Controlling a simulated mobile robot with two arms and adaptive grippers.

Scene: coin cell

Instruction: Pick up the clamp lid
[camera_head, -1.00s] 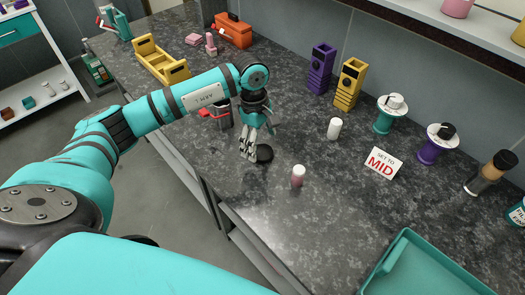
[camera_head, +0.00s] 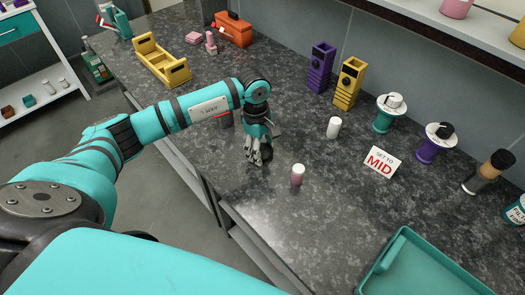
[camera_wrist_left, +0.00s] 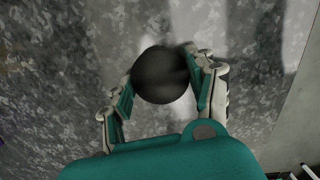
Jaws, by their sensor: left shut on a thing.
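The clamp lid, a round black disc, shows in the left wrist view (camera_wrist_left: 160,75) between the two fingers of my left gripper (camera_wrist_left: 162,88). In the head view the gripper (camera_head: 259,156) points down at the counter and mostly hides the lid. The gripper is shut on the lid, with one finger at each side of it. The lid looks to be at or close to the counter surface; I cannot tell whether it touches. My right gripper is not in view.
The counter (camera_head: 300,230) is clear in front.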

